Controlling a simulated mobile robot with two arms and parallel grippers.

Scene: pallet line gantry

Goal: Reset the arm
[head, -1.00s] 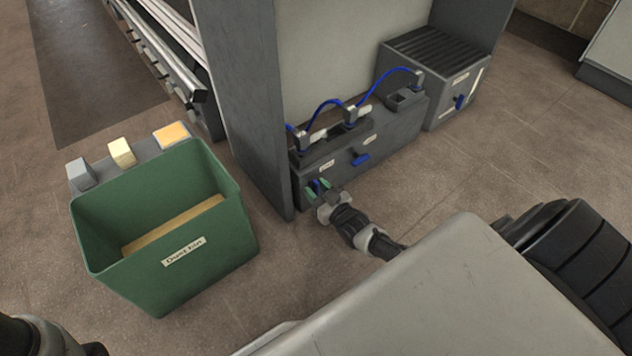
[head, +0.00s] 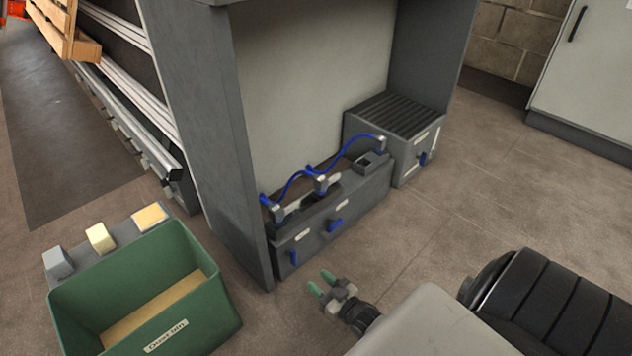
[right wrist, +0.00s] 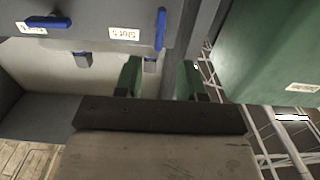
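My right gripper (head: 321,283) is open and empty, with two green fingers parted, in front of the low grey unit (head: 312,240). It is clear of the unit's left blue handle (head: 293,258), which stands upright on the front face. In the right wrist view the open fingers (right wrist: 159,80) show with a gap between them, and the upright blue handle (right wrist: 160,28) lies beyond them. My left gripper is out of view.
A green bin (head: 200,335) with a label stands on the floor at the lower left. A grey gantry post (head: 205,130) rises left of the unit. A ribbed grey box (head: 378,140) stands behind right.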

